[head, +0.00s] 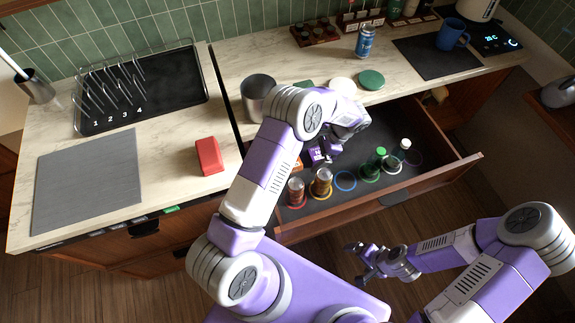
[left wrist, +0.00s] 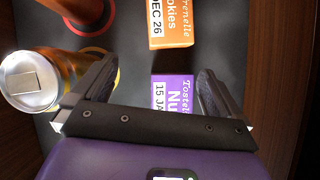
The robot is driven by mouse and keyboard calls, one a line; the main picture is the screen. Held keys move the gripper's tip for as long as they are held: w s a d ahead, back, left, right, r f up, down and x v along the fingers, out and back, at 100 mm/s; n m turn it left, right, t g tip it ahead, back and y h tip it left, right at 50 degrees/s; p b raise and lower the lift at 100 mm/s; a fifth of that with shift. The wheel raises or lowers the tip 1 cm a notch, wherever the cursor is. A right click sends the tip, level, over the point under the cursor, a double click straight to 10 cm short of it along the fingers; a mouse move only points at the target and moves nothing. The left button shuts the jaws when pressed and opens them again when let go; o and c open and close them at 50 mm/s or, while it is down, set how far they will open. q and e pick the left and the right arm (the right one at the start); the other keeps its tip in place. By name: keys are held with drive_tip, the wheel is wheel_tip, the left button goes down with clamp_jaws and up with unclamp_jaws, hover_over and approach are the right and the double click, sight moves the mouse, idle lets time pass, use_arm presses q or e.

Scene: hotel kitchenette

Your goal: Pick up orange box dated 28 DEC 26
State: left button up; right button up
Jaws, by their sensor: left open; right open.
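The orange box (left wrist: 172,24) lies in the open drawer, at the top of the left wrist view, cut off by the frame edge. Its white label reads "DEC 26"; the day is not clear. In the head view only a bit of orange (head: 298,164) shows beside my arm. A purple box (left wrist: 172,90) labelled "15 JA" lies nearer, in line between the fingers of my left gripper (left wrist: 155,88). That gripper is open, over the drawer, short of the orange box. My right gripper (head: 366,262) is open and empty, in front of the drawer.
The open drawer (head: 440,168) also holds a can (left wrist: 30,80) close to the left finger, and several jars and bottles standing on coloured rings. A red box (head: 209,156) lies on the left counter. A metal pot (head: 258,95) stands behind my left arm.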

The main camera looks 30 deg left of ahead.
use_arm(q)
drive_tip(key=s+a, duration=0.4)
drive_tip(key=a, duration=0.1)
drive_tip(key=shift+s+a+f, duration=0.1)
drive_tip(key=shift+a, duration=0.05)
drive_tip(key=b+x, duration=0.1)
drive_tip(key=x, duration=0.4)
drive_tip(key=shift+c, duration=0.5)
drive_tip(key=c, duration=1.2)
